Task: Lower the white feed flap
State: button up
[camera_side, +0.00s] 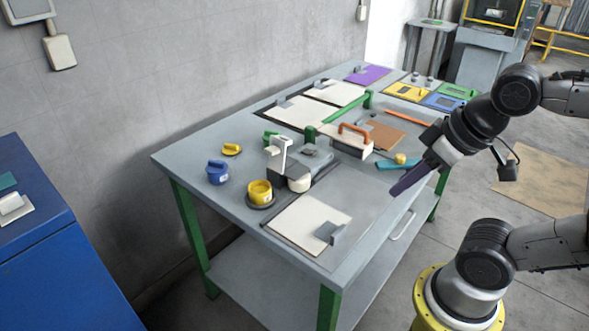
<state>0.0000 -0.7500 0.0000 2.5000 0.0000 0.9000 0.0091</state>
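Several flat white panels lie on the grey workbench. One white panel (304,219) with a grey upright tab (330,233) is at the near end. Two more white panels, (297,112) and (337,92), lie farther back. A white upright piece (277,152) stands by a small cream roller (299,181). I cannot tell which of these is the feed flap. My gripper (399,188) hangs over the right edge of the bench, pointing down and left, apart from the panels. Its dark fingers overlap in this view, so its opening is hidden.
A brush block with an orange handle (354,131), a teal tool (397,163) and a small yellow item (400,158) lie between my gripper and the middle. A blue pot (217,172) and yellow pot (260,192) stand left. A green bar (345,112) crosses farther back.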

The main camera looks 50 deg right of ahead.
jog(key=shift+s+m, duration=0.25)
jog(key=shift+m, duration=0.45)
grip_shut()
jog(key=w+d+r+m+g, duration=0.2)
jog(key=w+d+r+m, duration=0.1)
jog(key=w+r+m, duration=1.1)
jog(key=w+d+f+m+g, duration=0.1)
jog(key=w+d, duration=0.2)
jog(key=w, duration=0.4)
jog(key=w+d+f+g, duration=0.1)
jog(key=w+d+f, duration=0.15)
jog(key=w, duration=0.55)
jog(key=w+d+f+m+g, duration=0.1)
jog(key=w+d+f, duration=0.5)
jog(key=f, duration=0.4)
jog(key=shift+d+f+m+g, duration=0.15)
jog(key=shift+d+m+g, duration=0.15)
jog(key=shift+m+g, duration=0.1)
